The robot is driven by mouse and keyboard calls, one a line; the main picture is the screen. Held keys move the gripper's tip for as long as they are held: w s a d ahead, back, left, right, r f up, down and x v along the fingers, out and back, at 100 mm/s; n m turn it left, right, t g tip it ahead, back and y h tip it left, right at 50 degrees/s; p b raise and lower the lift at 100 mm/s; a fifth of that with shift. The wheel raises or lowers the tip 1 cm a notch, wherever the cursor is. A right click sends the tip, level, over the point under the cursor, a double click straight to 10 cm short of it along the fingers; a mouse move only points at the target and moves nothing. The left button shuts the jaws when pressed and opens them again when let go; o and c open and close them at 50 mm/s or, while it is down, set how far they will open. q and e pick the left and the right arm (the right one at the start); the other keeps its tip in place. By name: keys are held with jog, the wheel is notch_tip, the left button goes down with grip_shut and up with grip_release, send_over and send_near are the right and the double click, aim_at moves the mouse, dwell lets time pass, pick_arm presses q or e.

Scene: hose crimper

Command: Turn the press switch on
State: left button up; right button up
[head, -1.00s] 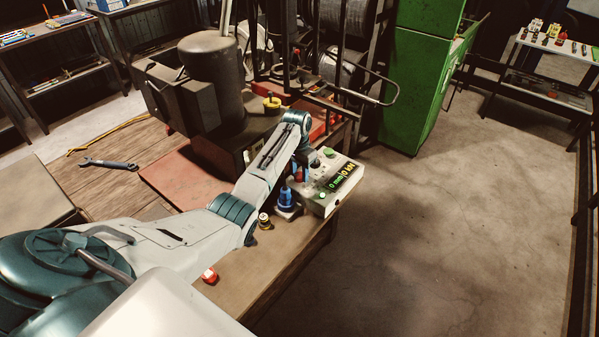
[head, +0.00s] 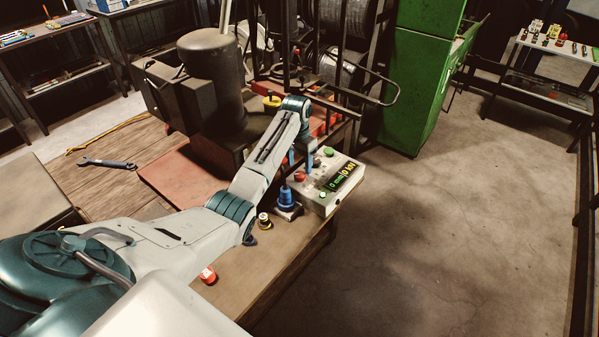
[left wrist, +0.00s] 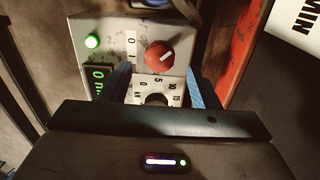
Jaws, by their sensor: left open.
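The press control box (head: 318,202) stands at the table's right edge in the head view. Its red rotary switch (head: 300,176) shows below my left gripper (head: 300,160). In the left wrist view the red switch (left wrist: 160,56) has a slanted white mark, with 0 and 1 printed on a label (left wrist: 131,45) beside it. A black dial (left wrist: 155,98) with a printed scale is partly hidden by my gripper body. My left gripper is open, its blue fingers either side of the panel, nothing between them; I cannot tell any contact. My right gripper is not in view.
A lit green lamp (left wrist: 92,41) and a lit display (head: 344,180) are on the box. The dark press cylinder (head: 212,80) rises behind. The floor right is clear.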

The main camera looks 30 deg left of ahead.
aim_at(298, 173)
pick_arm(q)
notch_tip(298, 173, up, 7)
jog(key=b, duration=0.2)
jog(key=shift+a, duration=0.2)
dwell(0.4)
